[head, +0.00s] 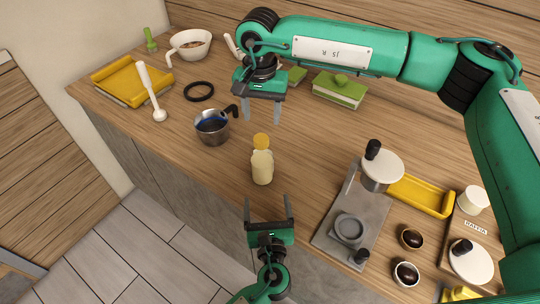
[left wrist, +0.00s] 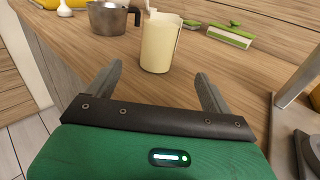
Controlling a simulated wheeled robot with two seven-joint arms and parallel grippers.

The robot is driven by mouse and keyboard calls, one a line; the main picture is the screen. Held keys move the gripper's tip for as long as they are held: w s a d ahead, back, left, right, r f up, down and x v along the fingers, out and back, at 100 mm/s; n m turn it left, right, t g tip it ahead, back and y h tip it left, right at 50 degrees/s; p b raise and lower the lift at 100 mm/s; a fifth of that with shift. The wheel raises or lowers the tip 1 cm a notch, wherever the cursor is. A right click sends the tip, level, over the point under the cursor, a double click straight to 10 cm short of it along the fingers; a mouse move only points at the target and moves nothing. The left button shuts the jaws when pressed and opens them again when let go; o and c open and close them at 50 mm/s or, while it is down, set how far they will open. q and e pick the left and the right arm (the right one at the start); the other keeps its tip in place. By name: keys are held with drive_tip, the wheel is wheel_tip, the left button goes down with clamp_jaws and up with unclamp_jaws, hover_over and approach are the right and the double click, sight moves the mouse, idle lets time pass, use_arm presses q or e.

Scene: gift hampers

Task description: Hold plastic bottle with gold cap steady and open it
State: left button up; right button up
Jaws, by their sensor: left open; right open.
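The plastic bottle with gold cap (head: 262,167) stands upright near the counter's front edge. It has a pale cream body, and its cap (head: 261,141) is on top.
A metal pot (head: 211,128) stands left of the bottle, with a black ring (head: 199,92) behind it. A grey stand (head: 376,218) is at the right, near small dark-filled cups (head: 411,238). A green box (head: 338,91) lies behind. Bare wood surrounds the bottle.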

sight(263, 177)
use_arm(q)
drive_tip(key=shift+w+a, duration=0.15)
drive_tip(key=shift+w, duration=0.25)
use_arm(e)
drive_tip(key=shift+s+a+r, duration=0.1)
drive_tip(key=shift+s, duration=0.1)
use_arm(q)
drive_tip(key=w, duration=1.1)
drive_tip(key=shift+w+a+r, duration=0.1)
drive_tip(key=shift+w+a, duration=0.05)
drive_tip(key=shift+a, duration=0.2)
use_arm(e)
drive_tip(key=shift+a, duration=0.1)
use_arm(q)
drive_tip(key=shift+w, duration=0.5)
